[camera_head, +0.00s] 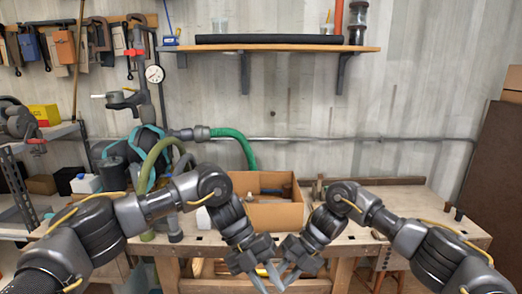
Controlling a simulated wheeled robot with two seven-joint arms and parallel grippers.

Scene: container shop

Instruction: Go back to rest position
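My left gripper (262,279) and my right gripper (284,275) hang close together at the lower middle of the head view, in front of the workbench's front edge. Their fingers overlap in the picture, so I cannot tell whether they touch or whether either is open or shut. I see no object held in them. Both arms are bent at the elbow, with the forearms sloping down and inward.
A wooden workbench (400,208) stands ahead, with an open cardboard box (275,216) holding tools behind my grippers. A green hose (236,138) arches at the left. A shelf (215,48) hangs on the wall. The bench's right part is mostly clear.

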